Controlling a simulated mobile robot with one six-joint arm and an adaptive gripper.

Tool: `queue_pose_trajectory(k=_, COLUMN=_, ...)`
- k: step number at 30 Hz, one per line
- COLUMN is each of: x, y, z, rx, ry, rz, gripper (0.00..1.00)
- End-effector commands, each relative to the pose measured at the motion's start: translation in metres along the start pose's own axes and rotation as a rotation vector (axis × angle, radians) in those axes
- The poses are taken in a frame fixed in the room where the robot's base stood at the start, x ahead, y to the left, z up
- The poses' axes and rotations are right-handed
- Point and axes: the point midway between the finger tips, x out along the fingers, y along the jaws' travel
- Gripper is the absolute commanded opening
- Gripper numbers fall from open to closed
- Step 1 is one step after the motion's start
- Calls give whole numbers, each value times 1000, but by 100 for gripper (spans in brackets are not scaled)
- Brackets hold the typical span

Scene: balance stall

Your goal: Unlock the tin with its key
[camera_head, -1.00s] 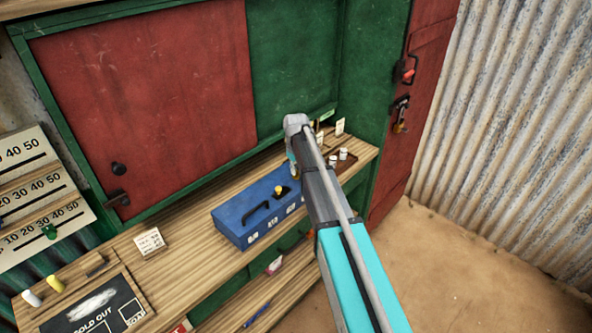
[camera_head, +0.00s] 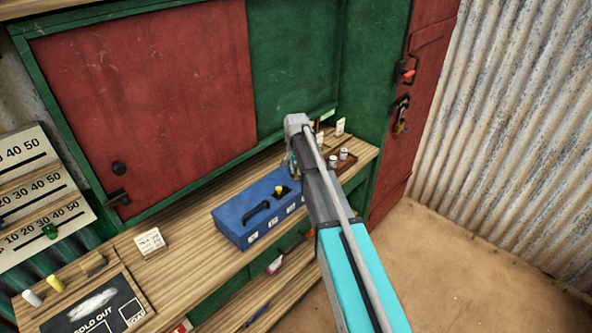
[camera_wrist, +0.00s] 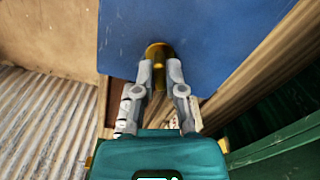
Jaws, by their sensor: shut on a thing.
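The blue tin (camera_head: 240,222) stands on the wooden counter with a dark handle on its lid and a yellow knob-like piece (camera_head: 280,190) near the lid's right end. My gripper (camera_wrist: 158,66), at the tin's right end, is shut on a brass-coloured rounded piece (camera_wrist: 158,50), which looks like the head of the key. In the wrist view, this piece lies against the tin's blue surface (camera_wrist: 215,40). The rest of the key is hidden, and I cannot tell whether it sits in a lock. In the head view, my arm hides most of the fingers.
A small tray with white pots (camera_head: 343,154) and small cards stands right of the tin. A price card (camera_head: 150,242) and a chalkboard (camera_head: 95,310) are on the left of the counter. Green drawers (camera_head: 235,290) are below. A red door with a padlock (camera_head: 401,120) stands at the right.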

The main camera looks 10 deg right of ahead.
Motion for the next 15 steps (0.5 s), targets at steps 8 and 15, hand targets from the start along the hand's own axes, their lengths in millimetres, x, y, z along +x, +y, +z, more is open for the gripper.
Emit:
queue_pose_trajectory(k=8, x=0, y=1, z=1, rx=233, ry=-1, rz=1, gripper=0)
queue_pose_trajectory(k=15, x=0, y=1, z=1, rx=361, ry=-1, rz=1, gripper=0)
